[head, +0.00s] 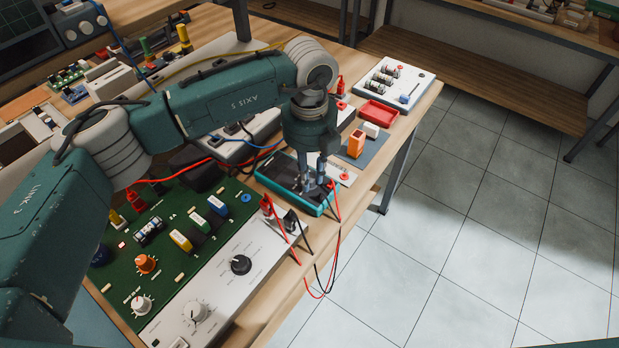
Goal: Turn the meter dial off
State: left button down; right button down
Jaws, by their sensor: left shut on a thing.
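The meter (287,198) is a dark-faced device with a teal rim, lying near the front edge of the wooden bench. My left gripper (315,187) points down over the right part of its face. The fingers are shut on the meter dial, which they mostly hide. I cannot read the dial's setting. A red lead and a black lead hang beside the gripper over the bench edge. My right gripper is out of view.
A green circuit board (178,262) and a grey panel with a black knob (241,265) lie left of the meter. A red tray (378,111), an orange block (357,143) and a white panel (417,79) stand behind it. Tiled floor is clear at right.

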pick_arm(q)
jog(key=shift+n+b, duration=0.55)
jog(key=shift+n, duration=0.75)
jog(key=shift+r, duration=0.1)
jog(key=c, duration=1.6)
grip_release()
jog(key=shift+o, duration=0.2)
jog(key=shift+r, duration=0.25)
notch_tip(320, 180, up, 12)
jog(key=shift+f, duration=0.25)
jog(key=shift+d+f, duration=0.1)
